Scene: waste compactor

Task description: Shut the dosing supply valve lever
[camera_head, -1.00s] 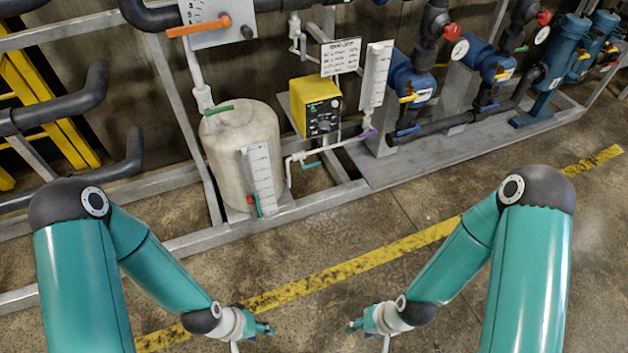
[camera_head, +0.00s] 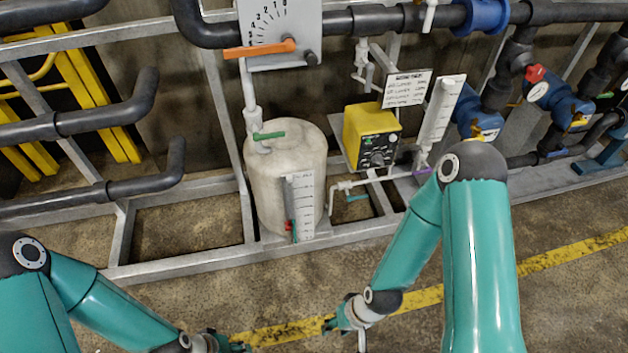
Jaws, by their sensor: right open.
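Several small valve levers show around the white dosing tank (camera_head: 285,185); no readable label tells which is the dosing supply valve. A green lever (camera_head: 268,136) lies on the tank top. Red and green levers (camera_head: 290,229) sit at the foot of the tank's level scale. A purple lever (camera_head: 422,171) is below the clear column, partly behind my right arm. My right gripper (camera_head: 332,324) is open, empty and apart from all levers. My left gripper (camera_head: 240,346) is low at the bottom edge, its jaws unclear.
A grey metal frame rail (camera_head: 190,262) runs along the front of the skid. A large orange lever (camera_head: 260,49) sits on a scale plate above the tank. Black pipes (camera_head: 80,122) stick out at left. Bare floor with a yellow stripe (camera_head: 290,331) lies before the rail.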

